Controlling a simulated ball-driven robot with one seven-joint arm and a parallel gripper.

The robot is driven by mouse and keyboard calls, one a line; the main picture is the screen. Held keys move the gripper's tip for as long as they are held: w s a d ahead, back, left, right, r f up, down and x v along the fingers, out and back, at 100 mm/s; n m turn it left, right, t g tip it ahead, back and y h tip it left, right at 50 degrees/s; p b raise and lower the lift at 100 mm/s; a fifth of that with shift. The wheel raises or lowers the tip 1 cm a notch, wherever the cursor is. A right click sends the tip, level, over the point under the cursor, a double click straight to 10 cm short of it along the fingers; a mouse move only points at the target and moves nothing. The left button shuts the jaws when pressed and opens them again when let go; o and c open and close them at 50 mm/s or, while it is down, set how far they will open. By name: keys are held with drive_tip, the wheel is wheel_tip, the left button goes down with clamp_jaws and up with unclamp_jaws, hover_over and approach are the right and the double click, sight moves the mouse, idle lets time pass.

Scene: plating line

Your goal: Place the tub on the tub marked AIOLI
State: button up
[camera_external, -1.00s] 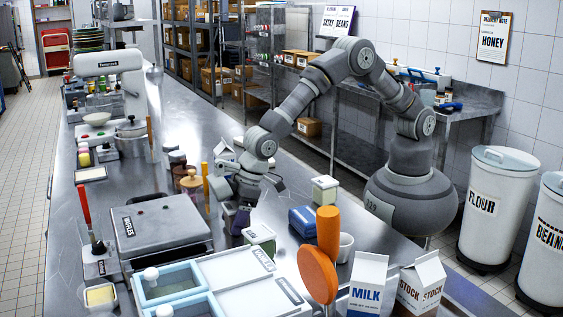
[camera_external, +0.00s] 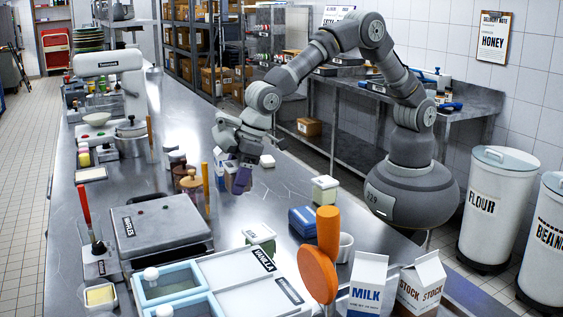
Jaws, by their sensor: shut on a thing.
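My gripper (camera_external: 238,183) is above the steel worktop left of centre, with dark purple fingers pointing down. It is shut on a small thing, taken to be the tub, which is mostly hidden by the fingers. A pale tub with a greenish side (camera_external: 260,238) stands on the worktop nearer the camera, below and right of my gripper. Another pale tub with a light lid (camera_external: 324,188) stands farther right, apart from my gripper. I cannot read AIOLI on either tub.
A blue box (camera_external: 304,221), a white cup (camera_external: 345,247) and an orange paddle-shaped thing (camera_external: 318,272) stand right of the nearer tub. The waffle maker (camera_external: 160,228) is at left.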

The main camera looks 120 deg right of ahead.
drive_tip(key=s+d+r+b, duration=0.1)
drive_tip(key=s+r+b, duration=0.25)
drive_tip(key=s, duration=0.55)
drive_tip(key=s+r+b, duration=0.2)
drive_tip(key=s+r, duration=0.3)
drive_tip(key=s, duration=0.4)
drive_tip(key=s+d+f+b, duration=0.1)
drive_tip(key=s+f+b, duration=0.25)
drive_tip(key=s, duration=0.95)
drive_tip(key=s+d+f+b, duration=0.1)
drive_tip(key=s+f+b, duration=0.25)
drive_tip(key=s, duration=0.85)
drive_tip(key=p, duration=0.8)
hover_over(318, 182)
drive_tip(key=s, duration=0.2)
drive_tip(key=shift+w+d+f+n, duration=0.15)
drive_tip(key=shift+f+n, duration=0.15)
drive_tip(key=shift+f, duration=0.65)
drive_tip(key=shift+f+b, duration=1.1)
drive_tip(key=shift+f, duration=0.5)
